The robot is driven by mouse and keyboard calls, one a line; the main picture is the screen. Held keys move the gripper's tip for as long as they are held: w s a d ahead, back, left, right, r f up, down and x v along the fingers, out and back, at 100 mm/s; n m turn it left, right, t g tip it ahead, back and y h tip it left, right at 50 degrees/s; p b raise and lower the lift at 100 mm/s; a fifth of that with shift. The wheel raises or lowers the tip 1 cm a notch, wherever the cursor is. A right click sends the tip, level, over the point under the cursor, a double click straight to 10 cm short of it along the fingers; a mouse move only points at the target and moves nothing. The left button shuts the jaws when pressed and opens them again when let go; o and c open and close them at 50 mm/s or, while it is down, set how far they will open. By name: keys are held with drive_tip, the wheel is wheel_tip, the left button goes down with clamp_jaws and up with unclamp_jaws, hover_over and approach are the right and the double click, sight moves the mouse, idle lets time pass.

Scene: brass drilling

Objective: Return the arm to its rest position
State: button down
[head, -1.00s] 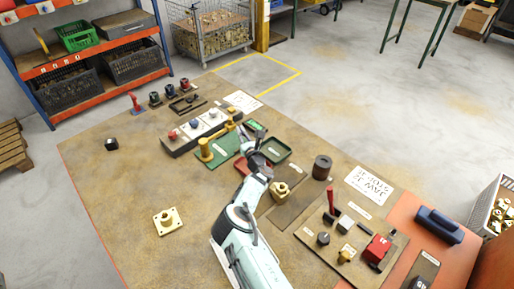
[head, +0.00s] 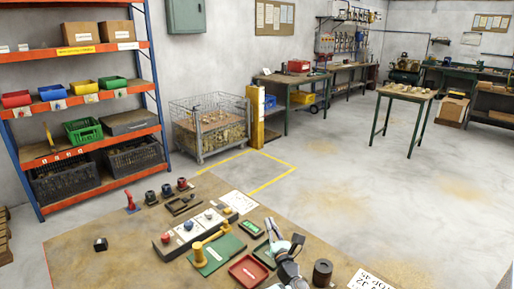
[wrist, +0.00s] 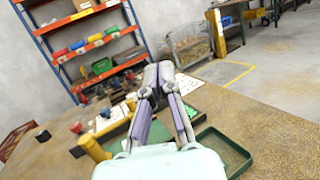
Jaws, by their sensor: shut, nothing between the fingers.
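My gripper (head: 272,228) is at the lower middle of the head view, above the workbench beside the green tray. Most of my arm is out of the picture below it. In the wrist view my gripper (wrist: 158,72) has its two fingers together, with nothing held between them. The fingers point out over the bench towards the orange shelf rack. The brown workbench (head: 120,255) lies under my arm.
On the bench are a red tray (head: 249,270), a dark green tray (wrist: 222,150), a yellow post fixture (head: 198,254), a button panel (head: 185,236) and a dark cylinder (head: 322,272). A shelf rack (head: 85,145) and wire cage (head: 203,130) stand beyond.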

drive_tip(key=s+d+r+m+t+h, duration=0.15)
drive_tip(key=d+r+m+h, duration=0.35)
drive_tip(key=r, duration=0.5)
drive_tip(key=s+d+r+m+t+h, duration=0.1)
drive_tip(key=d+r+m+t+h, duration=0.15)
drive_tip(key=d+r+m, duration=0.55)
drive_tip(key=s+d+r+m+g+h, duration=0.5)
drive_tip(key=s+d+r+m+h, duration=0.2)
drive_tip(key=s+r+m, duration=0.15)
drive_tip(key=s+a+f+m+g+y, duration=0.3)
drive_tip(key=s+a+f+m+g, duration=0.2)
drive_tip(key=s, duration=0.7)
drive_tip(key=s+a+f+m+g+y, duration=0.3)
drive_tip(key=s+a+f+m+g, duration=0.2)
drive_tip(key=s, duration=0.7)
drive_tip(key=s+a+f+m+g+y, duration=0.3)
drive_tip(key=s+a+f+m+g, duration=0.2)
drive_tip(key=s+f+g, duration=0.3)
drive_tip(key=s+f, duration=0.2)
drive_tip(key=s, duration=0.2)
drive_tip(key=shift+s+a+y, duration=0.15)
drive_tip(key=shift+s+y, duration=0.1)
drive_tip(key=shift+y, duration=0.1)
